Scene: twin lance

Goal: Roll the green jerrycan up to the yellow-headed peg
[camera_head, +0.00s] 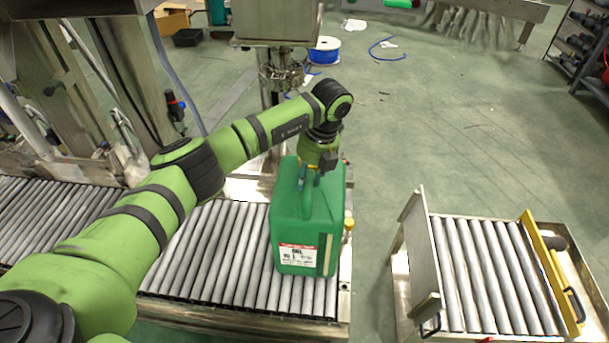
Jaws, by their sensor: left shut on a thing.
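The green jerrycan (293,225) stands upright on the roller conveyor (205,250), near its right end. A white label with red print is on its front face. My left gripper (312,178) reaches down from above and is shut on the jerrycan's top handle. The yellow-headed peg (348,222) stands at the conveyor's right edge, just right of the jerrycan; whether they touch I cannot tell. My right gripper is not in view.
A roller cart (490,270) with a yellow bar (550,270) stands to the right, across a floor gap. A steel machine head (275,20) hangs behind the jerrycan. A blue spool (324,50) and blue hose (387,50) lie on the floor beyond.

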